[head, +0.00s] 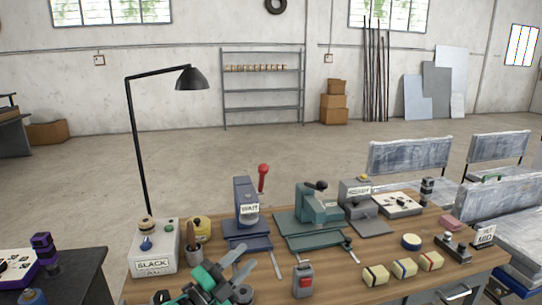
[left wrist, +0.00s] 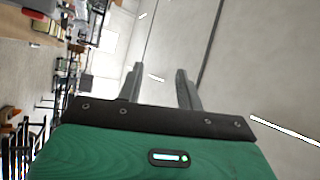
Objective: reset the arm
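My left gripper (head: 247,259) shows at the bottom centre of the head view, low over the front of the wooden workbench (head: 330,268). It is green with grey fingers. In the left wrist view its two fingers (left wrist: 160,68) stand apart with nothing between them, so it is open and empty. Behind the fingers, that view shows a pale wall and floor, tilted sideways. My right gripper is not in view.
On the bench stand a blue press (head: 247,212) marked WAIT with a red-knobbed lever, a teal press (head: 312,212), a grey READY unit (head: 355,200), a BLACK box (head: 155,250) and a red-grey device (head: 303,280). Several small blocks (head: 404,267) lie at the right. A lamp (head: 190,79) rises behind.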

